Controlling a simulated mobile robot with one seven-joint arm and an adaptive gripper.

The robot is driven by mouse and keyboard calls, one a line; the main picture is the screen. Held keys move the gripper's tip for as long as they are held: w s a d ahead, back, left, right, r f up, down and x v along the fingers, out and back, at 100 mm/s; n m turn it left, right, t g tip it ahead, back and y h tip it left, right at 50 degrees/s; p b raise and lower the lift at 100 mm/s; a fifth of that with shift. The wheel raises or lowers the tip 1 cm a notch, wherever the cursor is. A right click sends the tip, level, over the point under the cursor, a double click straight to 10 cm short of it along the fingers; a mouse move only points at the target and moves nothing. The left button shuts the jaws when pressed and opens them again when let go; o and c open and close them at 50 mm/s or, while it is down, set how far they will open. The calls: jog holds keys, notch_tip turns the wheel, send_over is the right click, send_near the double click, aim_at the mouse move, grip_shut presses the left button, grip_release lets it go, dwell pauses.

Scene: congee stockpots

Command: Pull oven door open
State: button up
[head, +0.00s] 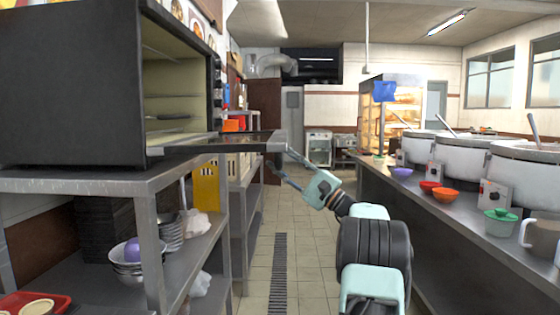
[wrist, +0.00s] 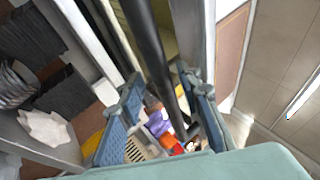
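The dark oven (head: 70,85) stands on a steel shelf at the left in the head view, with its lit inside and racks showing. Its door (head: 225,147) is folded down, about level, and sticks out to the right. My gripper (head: 283,168) is at the door's outer end, slightly below it. In the wrist view, the blue fingers of my gripper (wrist: 160,118) are wide apart. A long dark bar (wrist: 152,60), apparently the door handle, runs between them. I see no finger clearly pressed on it; exact contact cannot be told.
The steel shelf unit (head: 190,255) under the oven holds bowls (head: 128,265) and a red tray (head: 35,303). On the right, a counter (head: 420,205) carries large pots (head: 525,170) and small bowls. The tiled aisle between them is free.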

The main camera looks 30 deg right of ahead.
jog(key=v, duration=1.1)
jog(key=shift+s+f, duration=0.25)
jog(key=shift+s, duration=0.05)
